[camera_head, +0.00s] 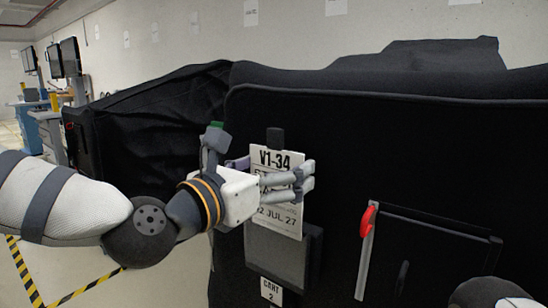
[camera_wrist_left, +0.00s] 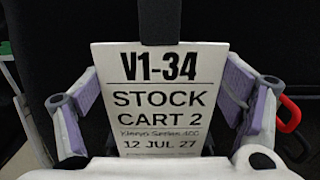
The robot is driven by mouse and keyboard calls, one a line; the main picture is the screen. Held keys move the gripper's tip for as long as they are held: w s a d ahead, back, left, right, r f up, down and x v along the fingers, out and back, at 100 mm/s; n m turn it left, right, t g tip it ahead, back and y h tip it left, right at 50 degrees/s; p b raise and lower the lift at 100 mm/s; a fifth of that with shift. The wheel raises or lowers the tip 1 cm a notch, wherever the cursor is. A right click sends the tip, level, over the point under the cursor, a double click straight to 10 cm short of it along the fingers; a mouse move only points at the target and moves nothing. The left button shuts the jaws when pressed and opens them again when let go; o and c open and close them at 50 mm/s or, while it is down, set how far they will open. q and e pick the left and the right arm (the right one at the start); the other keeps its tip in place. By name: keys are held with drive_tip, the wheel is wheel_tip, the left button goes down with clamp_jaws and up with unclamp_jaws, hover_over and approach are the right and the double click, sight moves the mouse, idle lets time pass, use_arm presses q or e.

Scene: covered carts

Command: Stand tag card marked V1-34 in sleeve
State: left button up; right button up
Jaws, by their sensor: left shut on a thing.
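The white tag card (camera_head: 268,212) reads V1-34 and stands nearly upright against the black cart cover, a dark tab at its top. My left gripper (camera_head: 303,180) reaches across it from the left and is shut on it. In the left wrist view the card (camera_wrist_left: 160,98) sits between the purple-padded fingers of my left gripper (camera_wrist_left: 165,105). The dark grey sleeve (camera_head: 275,256) is directly below on the cover. The card's lower edge meets the sleeve's upper part; I cannot tell whether it is inside or in front. My right gripper is out of view.
A label reading CART 2 (camera_head: 271,291) is below the sleeve. A red-handled item (camera_head: 367,222) and a black panel (camera_head: 430,255) are to the right. Another black-covered cart (camera_head: 150,120) stands at left. Yellow-black floor tape (camera_head: 25,270) runs at lower left.

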sight(275, 216)
use_arm(q)
drive_tip(key=shift+f+b, duration=1.1)
drive_tip(key=shift+f, duration=1.85)
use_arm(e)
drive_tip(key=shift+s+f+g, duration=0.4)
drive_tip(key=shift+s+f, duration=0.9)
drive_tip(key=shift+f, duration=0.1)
use_arm(q)
drive_tip(key=shift+f+b, duration=0.55)
drive_tip(key=shift+f, duration=0.55)
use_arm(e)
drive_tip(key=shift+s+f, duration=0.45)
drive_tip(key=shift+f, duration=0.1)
use_arm(q)
drive_tip(key=o, duration=0.7)
drive_tip(key=shift+o, duration=0.7)
drive_tip(key=shift+f, duration=0.15)
